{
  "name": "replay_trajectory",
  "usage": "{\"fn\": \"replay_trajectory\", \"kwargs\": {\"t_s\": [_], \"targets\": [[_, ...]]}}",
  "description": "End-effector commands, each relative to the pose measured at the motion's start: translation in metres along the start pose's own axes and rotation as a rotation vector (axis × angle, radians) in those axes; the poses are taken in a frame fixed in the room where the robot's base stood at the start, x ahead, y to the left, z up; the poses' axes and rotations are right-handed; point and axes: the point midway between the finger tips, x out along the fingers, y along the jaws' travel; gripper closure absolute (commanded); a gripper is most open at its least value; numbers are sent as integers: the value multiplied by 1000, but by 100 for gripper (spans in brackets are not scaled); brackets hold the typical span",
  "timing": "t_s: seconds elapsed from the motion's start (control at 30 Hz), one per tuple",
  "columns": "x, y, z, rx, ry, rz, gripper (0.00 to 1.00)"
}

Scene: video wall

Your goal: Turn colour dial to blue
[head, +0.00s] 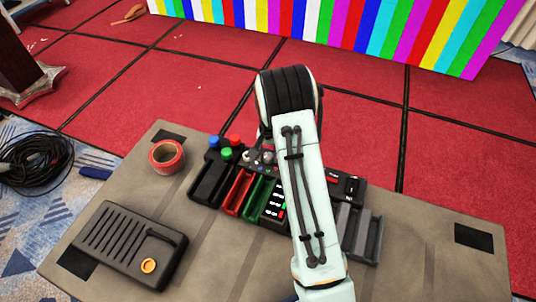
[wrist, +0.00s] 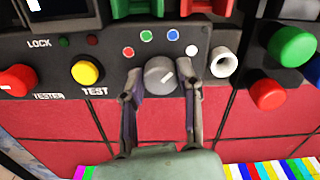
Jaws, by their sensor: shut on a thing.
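The colour dial (wrist: 160,76) is a round grey knob on the dark control panel (wrist: 112,74) in the wrist view. A pale mark on its face slants up to the right. Red, green, blue (wrist: 173,35) and white dots sit in an arc above it; the mark appears to point nearer the white dot's side than straight up at blue. My gripper (wrist: 160,88) has one finger on each side of the dial and is shut on it. In the head view my arm hides the gripper, and I cannot make out the dial clearly.
On the panel, a yellow TEST button (wrist: 86,72) and red knob (wrist: 17,80) are left of the dial. A white socket (wrist: 223,62) is close right, with red (wrist: 267,95) and green (wrist: 291,46) knobs beyond. A tape roll (head: 166,155) and black box (head: 128,242) lie on the table.

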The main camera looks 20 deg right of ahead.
Motion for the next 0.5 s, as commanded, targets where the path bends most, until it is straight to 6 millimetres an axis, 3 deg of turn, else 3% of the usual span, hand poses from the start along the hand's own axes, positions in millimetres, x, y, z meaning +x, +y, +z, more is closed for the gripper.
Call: {"fn": "replay_trajectory", "kwargs": {"t_s": [0.5], "targets": [[1,1,0,-331,-1,0,100]]}}
